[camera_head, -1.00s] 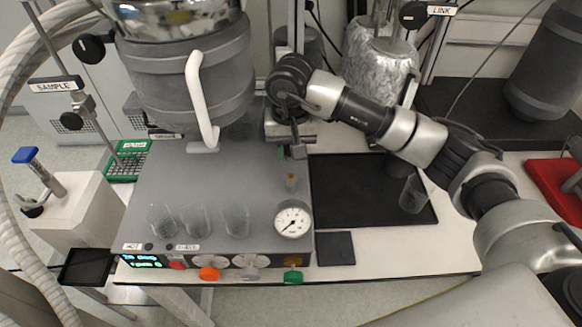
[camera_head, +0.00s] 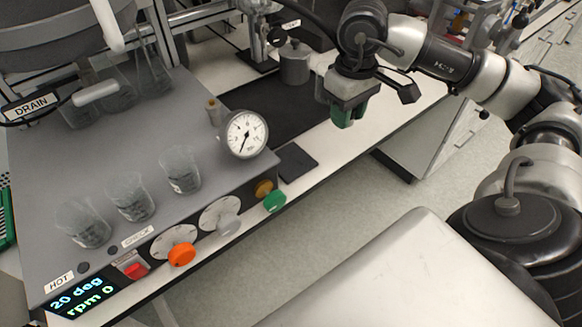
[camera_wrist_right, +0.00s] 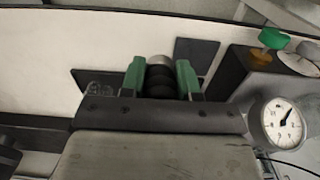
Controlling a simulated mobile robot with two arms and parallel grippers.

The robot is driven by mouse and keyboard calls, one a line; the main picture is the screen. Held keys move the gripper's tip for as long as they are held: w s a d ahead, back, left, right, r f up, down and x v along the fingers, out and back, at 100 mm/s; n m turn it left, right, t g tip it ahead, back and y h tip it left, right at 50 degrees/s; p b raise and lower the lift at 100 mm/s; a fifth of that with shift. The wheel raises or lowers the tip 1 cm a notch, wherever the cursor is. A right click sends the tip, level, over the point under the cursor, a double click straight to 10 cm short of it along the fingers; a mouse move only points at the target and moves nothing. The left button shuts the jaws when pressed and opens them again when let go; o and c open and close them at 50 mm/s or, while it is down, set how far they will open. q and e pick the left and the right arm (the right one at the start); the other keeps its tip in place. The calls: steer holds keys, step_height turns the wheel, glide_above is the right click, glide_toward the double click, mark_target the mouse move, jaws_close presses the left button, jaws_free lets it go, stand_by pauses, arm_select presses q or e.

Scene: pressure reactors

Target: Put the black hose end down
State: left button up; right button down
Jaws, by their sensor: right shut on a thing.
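My right gripper (camera_head: 343,116) hangs in the air with its green fingers pointing down, near the right end of the black mat (camera_head: 262,97). In the right wrist view my right gripper (camera_wrist_right: 161,82) is shut on the black hose end (camera_wrist_right: 160,85), a dark ribbed cylinder with a silvery tip. In the head view the gripper hides the hose end. My left gripper is in neither view.
The grey reactor base with a pressure gauge (camera_head: 245,134) and several glass beakers (camera_head: 181,170) stands at left. A small black pad (camera_head: 297,163) lies at the table's front edge. The white tabletop (camera_head: 212,66) has bare patches.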

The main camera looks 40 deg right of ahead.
steer(key=shift+s+f, duration=0.15)
steer(key=shift+s, duration=0.2)
steer(key=shift+a+f, duration=0.15)
steer(key=p, duration=0.2)
glide_above(290, 161)
step_height(290, 161, down, 6)
steer(key=shift+f, duration=0.4)
step_height(290, 161, down, 4)
steer(key=shift+r+p, duration=0.1)
steer(key=shift+p, duration=0.4)
